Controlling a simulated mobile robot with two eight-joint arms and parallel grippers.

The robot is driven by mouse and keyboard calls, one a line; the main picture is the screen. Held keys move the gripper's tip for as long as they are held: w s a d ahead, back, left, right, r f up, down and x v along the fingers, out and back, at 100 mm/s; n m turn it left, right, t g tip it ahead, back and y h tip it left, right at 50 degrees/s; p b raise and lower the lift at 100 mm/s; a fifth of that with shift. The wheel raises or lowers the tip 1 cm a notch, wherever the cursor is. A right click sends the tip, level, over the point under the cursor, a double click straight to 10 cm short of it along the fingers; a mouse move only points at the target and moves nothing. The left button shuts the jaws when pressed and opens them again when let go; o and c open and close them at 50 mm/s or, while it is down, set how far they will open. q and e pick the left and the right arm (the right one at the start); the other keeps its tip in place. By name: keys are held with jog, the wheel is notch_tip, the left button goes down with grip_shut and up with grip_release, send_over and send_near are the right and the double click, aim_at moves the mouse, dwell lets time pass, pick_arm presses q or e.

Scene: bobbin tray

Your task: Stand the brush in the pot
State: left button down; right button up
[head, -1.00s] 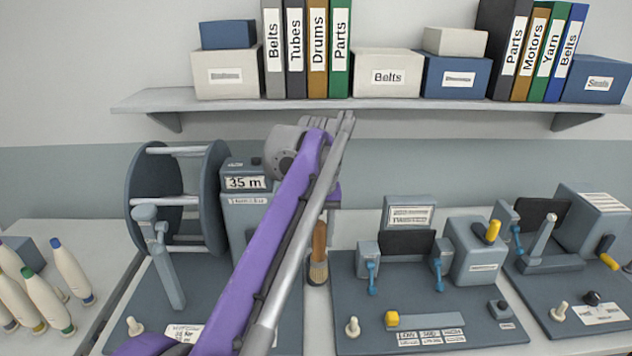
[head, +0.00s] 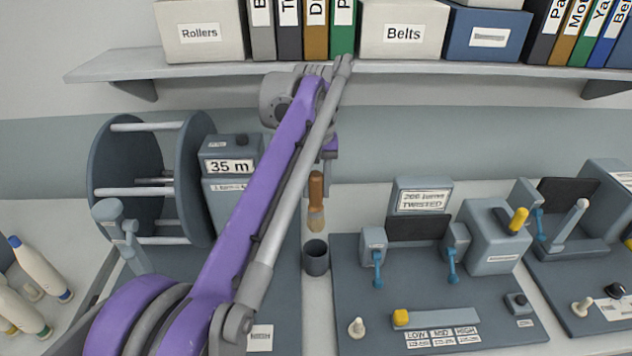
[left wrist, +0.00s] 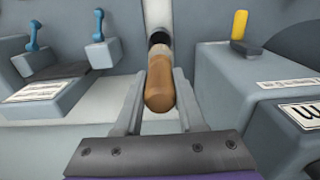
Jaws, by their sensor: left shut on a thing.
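The brush (head: 316,205) has a brown wooden handle and pale bristles. It hangs upright, bristles down, from my left gripper (head: 318,172), which is mostly hidden behind my purple arm. In the left wrist view my left gripper (left wrist: 160,100) is shut on the handle of the brush (left wrist: 159,86). The dark grey pot (head: 316,258) stands on the bench just below the brush in the head view, and the bristles appear above its rim and apart from it. In the left wrist view the dark pot (left wrist: 159,38) shows beyond the brush. My right gripper is not in view.
A reel machine labelled 35 m (head: 229,166) stands left of the pot. A twist tester (head: 430,290) with blue clamps stands close on its right. White bobbins (head: 40,270) lie at far left. A shelf (head: 200,72) with boxes and binders runs above.

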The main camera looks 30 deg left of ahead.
aim_at(316, 224)
pick_arm(q)
jog(key=shift+f+b, duration=1.45)
jog(key=shift+f, duration=1.4)
jog(key=shift+w+f+b, duration=0.1)
jog(key=shift+f+b, duration=1.25)
jog(key=shift+f, duration=1.75)
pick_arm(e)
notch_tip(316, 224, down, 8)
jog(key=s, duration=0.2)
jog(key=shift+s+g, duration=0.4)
pick_arm(q)
jog(key=shift+c, duration=2.1)
grip_release()
notch_tip(316, 224, up, 11)
jog(key=shift+f+p, duration=0.1)
jog(key=shift+p, duration=0.75)
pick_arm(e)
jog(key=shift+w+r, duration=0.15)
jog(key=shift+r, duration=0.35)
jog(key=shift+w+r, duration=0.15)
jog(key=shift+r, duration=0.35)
pick_arm(q)
jog(key=shift+f, duration=0.1)
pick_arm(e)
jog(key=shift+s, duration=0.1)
